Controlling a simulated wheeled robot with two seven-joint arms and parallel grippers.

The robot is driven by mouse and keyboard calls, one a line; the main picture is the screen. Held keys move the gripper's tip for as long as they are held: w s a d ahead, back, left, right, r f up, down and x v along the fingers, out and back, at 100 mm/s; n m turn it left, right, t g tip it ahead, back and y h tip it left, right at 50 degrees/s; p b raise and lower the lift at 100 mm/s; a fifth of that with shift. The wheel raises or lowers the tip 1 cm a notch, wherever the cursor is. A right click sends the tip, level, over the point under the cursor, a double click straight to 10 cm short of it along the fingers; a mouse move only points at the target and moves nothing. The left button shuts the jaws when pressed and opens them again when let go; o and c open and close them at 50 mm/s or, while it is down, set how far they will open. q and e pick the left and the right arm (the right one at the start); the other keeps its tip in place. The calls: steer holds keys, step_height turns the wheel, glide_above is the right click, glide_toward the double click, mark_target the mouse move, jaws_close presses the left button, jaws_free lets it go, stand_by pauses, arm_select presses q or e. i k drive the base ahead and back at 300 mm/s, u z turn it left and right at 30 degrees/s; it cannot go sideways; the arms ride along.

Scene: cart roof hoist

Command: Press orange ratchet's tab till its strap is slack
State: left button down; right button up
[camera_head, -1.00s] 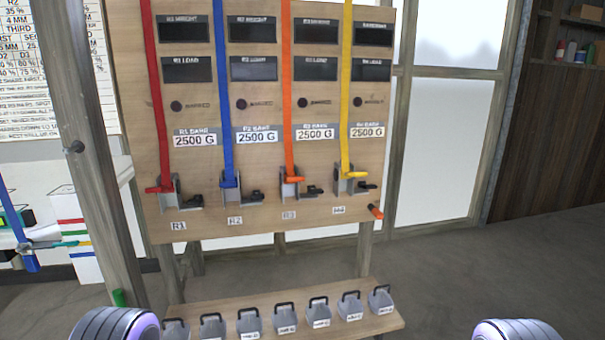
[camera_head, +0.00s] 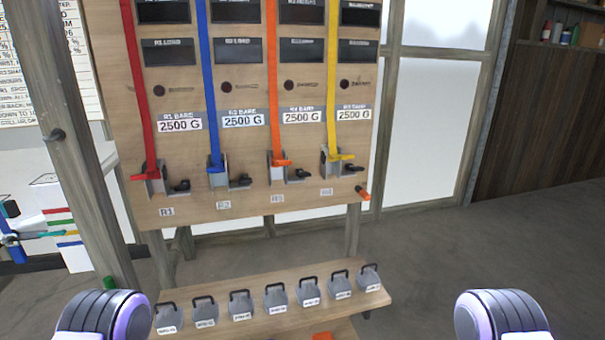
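The orange ratchet (camera_head: 279,172) is third from the left on the wooden board, above the label R3. The orange strap (camera_head: 273,90) runs straight up from it and looks taut. A small black tab (camera_head: 301,175) sticks out at its right side. Both my arms show only as rounded grey and purple parts at the lower left and lower right corners. Neither gripper's fingers can be seen, and nothing of mine touches the ratchet.
Red (camera_head: 152,175), blue (camera_head: 217,170) and yellow (camera_head: 335,158) ratchets with straps flank the orange one. An orange-tipped peg (camera_head: 363,193) sits at the board's lower right. A low bench (camera_head: 180,298) below holds several grey labelled weights. Open floor lies to the right.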

mark_target(302, 174)
steer(key=z, duration=1.5)
steer(key=i, duration=1.35)
steer(key=u, duration=2)
